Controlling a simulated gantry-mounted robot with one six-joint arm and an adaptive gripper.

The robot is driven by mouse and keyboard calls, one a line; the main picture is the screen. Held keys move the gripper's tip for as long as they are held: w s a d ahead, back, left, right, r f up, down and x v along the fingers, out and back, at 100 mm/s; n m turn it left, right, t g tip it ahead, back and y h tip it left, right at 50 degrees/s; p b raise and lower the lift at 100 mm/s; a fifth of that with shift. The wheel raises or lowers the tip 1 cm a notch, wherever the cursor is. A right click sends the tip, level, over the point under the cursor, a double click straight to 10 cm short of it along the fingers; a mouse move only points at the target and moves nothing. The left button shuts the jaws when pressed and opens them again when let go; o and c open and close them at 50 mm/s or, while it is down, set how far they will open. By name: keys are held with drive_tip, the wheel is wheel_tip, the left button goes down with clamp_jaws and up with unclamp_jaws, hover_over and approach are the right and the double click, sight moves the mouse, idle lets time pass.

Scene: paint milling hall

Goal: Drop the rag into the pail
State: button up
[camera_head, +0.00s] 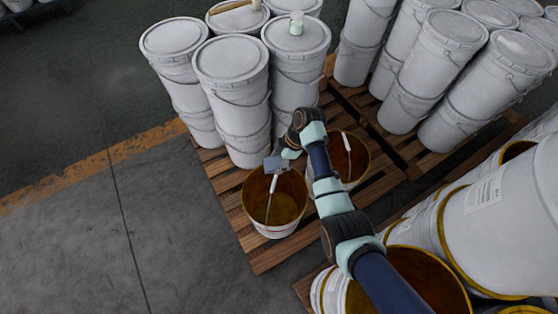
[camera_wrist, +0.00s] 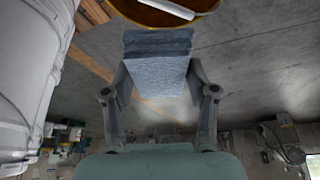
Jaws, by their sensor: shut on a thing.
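My gripper (camera_head: 287,156) is shut on a folded grey-blue rag (camera_head: 275,164). In the wrist view the rag (camera_wrist: 158,72) hangs between both fingers and sticks out past their tips. In the head view the rag appears over the far rim of an open white pail (camera_head: 267,229) with an ochre inside; I cannot tell its height above the rim. A pail rim with ochre inside also shows at the top of the wrist view (camera_wrist: 190,20), beyond the rag. A white-handled tool (camera_head: 272,186) leans in the pail.
A second open pail (camera_head: 357,149) with a white-handled tool stands to the right, partly behind my arm. Closed white pails (camera_head: 232,65) stand stacked behind on the wooden pallet (camera_head: 263,257). More large pails (camera_head: 492,215) crowd the right. The floor at left is clear.

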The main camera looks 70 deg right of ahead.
drive_tip(key=shift+w+f+b, duration=0.1)
drive_tip(key=shift+f+b, duration=0.2)
drive_tip(key=shift+f, duration=0.05)
wheel_tip(320, 180, down, 5)
drive_tip(key=b, duration=0.5)
drive_tip(key=shift+f, duration=0.15)
drive_tip(key=o, duration=1.1)
drive_tip(key=shift+o, duration=0.2)
drive_tip(key=v, duration=0.7)
drive_tip(key=shift+d+r, duration=0.1)
drive_tip(key=shift+r, duration=0.15)
